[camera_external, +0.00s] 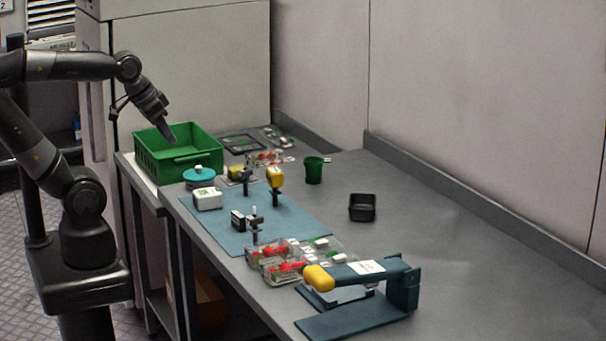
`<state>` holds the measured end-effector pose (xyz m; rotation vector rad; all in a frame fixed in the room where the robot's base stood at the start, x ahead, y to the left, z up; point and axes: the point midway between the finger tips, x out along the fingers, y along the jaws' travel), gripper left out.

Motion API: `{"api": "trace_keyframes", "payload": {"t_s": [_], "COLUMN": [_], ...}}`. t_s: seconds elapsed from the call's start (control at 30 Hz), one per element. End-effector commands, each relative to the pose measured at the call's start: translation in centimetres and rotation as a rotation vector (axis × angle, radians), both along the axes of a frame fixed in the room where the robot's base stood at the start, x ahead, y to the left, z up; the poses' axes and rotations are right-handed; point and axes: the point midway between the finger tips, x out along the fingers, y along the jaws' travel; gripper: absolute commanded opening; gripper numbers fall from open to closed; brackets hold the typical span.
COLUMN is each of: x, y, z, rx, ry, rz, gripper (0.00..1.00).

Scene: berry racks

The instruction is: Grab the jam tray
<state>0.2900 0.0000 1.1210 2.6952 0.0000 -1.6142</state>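No tray in the external view is readably marked as the jam tray. A small black tray (362,214) sits alone on the bench, right of the middle. A flat dark tray (229,147) lies at the back beside some clear packs. A green crate (181,163) stands at the back left. My gripper (171,138) points down over the crate, well left of the black tray and apart from it. Its fingers are too small and edge-on to show whether they are open, and I see nothing held in it.
A blue mat (225,240) carries a white box (207,198) and several small devices. A green cup (314,170) stands behind the black tray. Clear packs with red contents (270,258) and a blue press (365,285) occupy the front. The bench right of the black tray is clear.

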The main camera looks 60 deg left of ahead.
Motion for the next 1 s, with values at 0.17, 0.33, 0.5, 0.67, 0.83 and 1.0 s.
{"api": "trace_keyframes", "payload": {"t_s": [0.17,0.33,0.5,0.67,0.83,1.0], "x": [0.0,0.0,0.0,0.0,0.0,0.0], "y": [0.0,0.0,0.0,0.0,0.0,0.0], "z": [0.0,0.0,0.0,0.0,0.0,0.0], "rx": [0.0,0.0,0.0,0.0,0.0,0.0], "ry": [0.0,0.0,0.0,0.0,0.0,0.0], "rz": [0.0,0.0,0.0,0.0,0.0,0.0], "gripper": [0.36,0.36,0.49,0.63,0.76,0.9]}}
